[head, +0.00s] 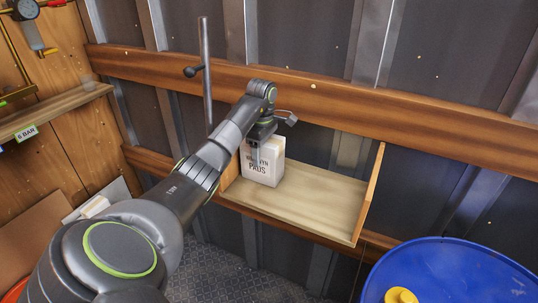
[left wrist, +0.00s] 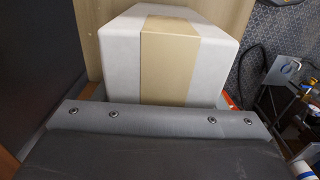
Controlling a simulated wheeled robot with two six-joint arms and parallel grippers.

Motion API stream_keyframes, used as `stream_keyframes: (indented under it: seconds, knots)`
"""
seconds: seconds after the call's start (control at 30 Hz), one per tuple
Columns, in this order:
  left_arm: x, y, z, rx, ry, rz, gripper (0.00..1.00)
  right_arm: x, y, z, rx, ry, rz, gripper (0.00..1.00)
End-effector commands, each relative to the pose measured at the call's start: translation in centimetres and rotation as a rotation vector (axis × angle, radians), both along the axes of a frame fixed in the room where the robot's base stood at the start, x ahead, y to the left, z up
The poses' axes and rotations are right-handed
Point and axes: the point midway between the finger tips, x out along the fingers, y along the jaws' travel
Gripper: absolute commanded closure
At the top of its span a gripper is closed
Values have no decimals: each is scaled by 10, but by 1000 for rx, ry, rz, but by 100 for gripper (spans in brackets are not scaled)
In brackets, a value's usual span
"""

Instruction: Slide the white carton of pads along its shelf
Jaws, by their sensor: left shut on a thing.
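The white carton of pads (head: 262,168) stands upright at the left end of a wooden shelf (head: 315,195) in the head view. Dark lettering with the word "PADS" shows on its front. My left gripper (head: 261,148) reaches down to the carton from above and is shut on it; its fingertips are partly hidden. In the left wrist view the white carton (left wrist: 120,55) with a tan band down its middle fills the upper centre, directly beyond the grey edge of my gripper (left wrist: 160,118). My right gripper is not in view.
The shelf right of the carton is bare up to an upright end board (head: 369,194). A wooden wall beam (head: 330,97) runs above the shelf. A vertical metal pole (head: 206,75) stands left of the gripper. A blue drum (head: 450,270) stands at the lower right.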

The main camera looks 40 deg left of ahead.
Motion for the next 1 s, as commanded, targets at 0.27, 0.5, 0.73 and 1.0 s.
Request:
stream_keyframes:
  seconds: [0.27, 0.5, 0.73, 1.0]
  knots:
    - [-1, 3, 0, 0, 1, 0, 68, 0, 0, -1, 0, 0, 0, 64]
    - [-1, 3, 0, 0, 0, 0, 13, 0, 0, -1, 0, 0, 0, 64]
    - [-1, 3, 0, 0, 0, -1, 11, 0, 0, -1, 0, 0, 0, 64]
    - [0, 1, 0, -1, 0, -1, 11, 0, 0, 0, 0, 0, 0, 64]
